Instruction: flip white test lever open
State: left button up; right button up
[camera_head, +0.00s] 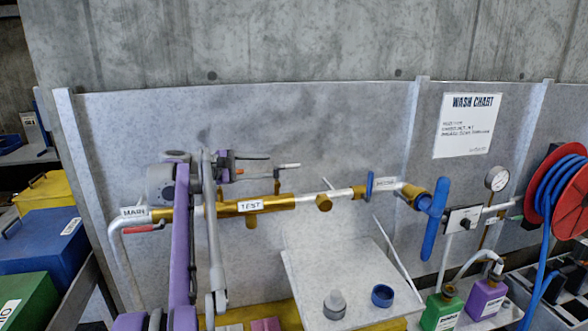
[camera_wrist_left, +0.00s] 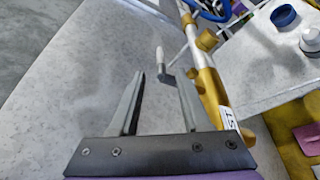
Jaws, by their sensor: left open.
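The white test lever (camera_head: 289,166) sticks out above the brass pipe section labelled TEST (camera_head: 280,203). Its white handle lies roughly along the pipe, on a short bent stem. In the left wrist view the white lever (camera_wrist_left: 160,55) stands just beyond the fingertips, lined up with the gap between them. My left gripper (camera_head: 257,163) is open and empty, above the pipe and just left of the lever in the head view. Its two grey fingers (camera_wrist_left: 160,80) show apart in the wrist view. I see no clear contact with the lever. My right gripper is not in view.
A red-handled valve (camera_head: 143,228) sits by the MAIN label. Blue valve handles (camera_head: 433,220) and a gauge (camera_head: 497,178) are to the right. A tilted white board (camera_head: 350,270) with a blue cap (camera_head: 382,296) lies below the pipe. The grey panel (camera_head: 320,120) stands behind.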

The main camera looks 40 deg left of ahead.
aim_at(289, 166)
pick_arm(q)
jog(key=x, duration=1)
jog(key=shift+w+d+p, duration=0.15)
jog(key=shift+w+p, duration=0.15)
jog(key=shift+p, duration=0.1)
jog(key=shift+c, duration=0.2)
grip_shut()
jog(key=shift+s, duration=0.1)
dwell(0.6)
